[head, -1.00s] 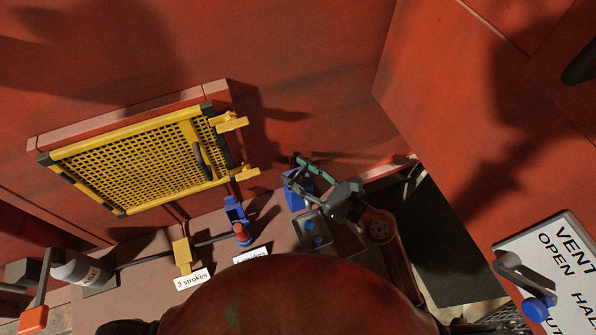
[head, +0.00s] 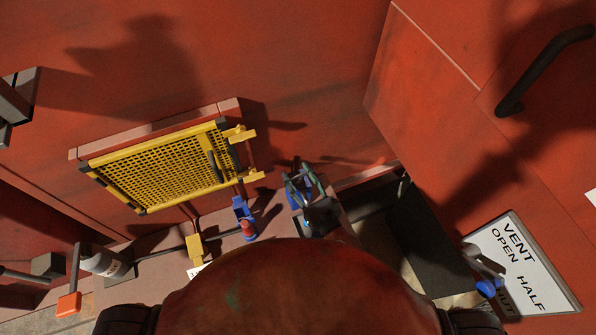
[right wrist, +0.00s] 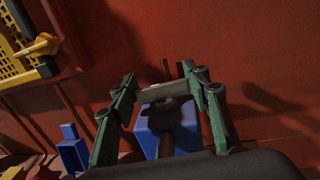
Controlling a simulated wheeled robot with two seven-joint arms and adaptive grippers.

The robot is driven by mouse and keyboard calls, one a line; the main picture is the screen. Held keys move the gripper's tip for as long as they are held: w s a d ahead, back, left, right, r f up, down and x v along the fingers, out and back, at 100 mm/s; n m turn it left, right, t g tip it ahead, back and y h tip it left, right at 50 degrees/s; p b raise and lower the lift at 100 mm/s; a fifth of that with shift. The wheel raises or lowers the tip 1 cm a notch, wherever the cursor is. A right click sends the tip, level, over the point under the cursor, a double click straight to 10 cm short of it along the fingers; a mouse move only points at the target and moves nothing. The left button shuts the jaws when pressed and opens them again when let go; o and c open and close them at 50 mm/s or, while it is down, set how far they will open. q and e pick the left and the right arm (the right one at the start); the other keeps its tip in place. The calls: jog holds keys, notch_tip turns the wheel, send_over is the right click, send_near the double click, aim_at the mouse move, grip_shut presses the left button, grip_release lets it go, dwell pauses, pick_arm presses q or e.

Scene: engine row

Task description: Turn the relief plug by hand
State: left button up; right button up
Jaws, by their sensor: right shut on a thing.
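The blue block (right wrist: 145,135) stands against the red wall in the right wrist view. A dark plug with a grey crossbar (right wrist: 158,98), which looks like the relief plug, is in front of it. My right gripper (right wrist: 160,92) has its green fingers on either side of the crossbar and is shut on it. In the head view my right gripper (head: 299,182) is at the blue block (head: 289,196), which it partly covers. The plug's exact grip and angle are hard to make out. My left gripper is not in view.
A yellow mesh guard (head: 160,172) is on the wall to the left. A small blue stand with a red knob (head: 248,229) and a yellow block (head: 195,249) are below it. A vent plate (head: 545,275) with a blue-knobbed lever (head: 487,287) is at the right.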

jog(key=shift+r+m+t+h+p, duration=0.25)
jog(key=shift+m+t+h+p, duration=0.25)
jog(key=shift+m+h+p, duration=0.5)
jog(key=shift+h, duration=0.3)
jog(key=o, duration=1.2)
jog(key=shift+f, duration=0.15)
jog(key=shift+s+d, duration=0.1)
jog(key=shift+s, duration=0.05)
jog(key=v, duration=1.1)
jog(key=shift+s+d, duration=0.15)
jog(key=shift+s, duration=0.1)
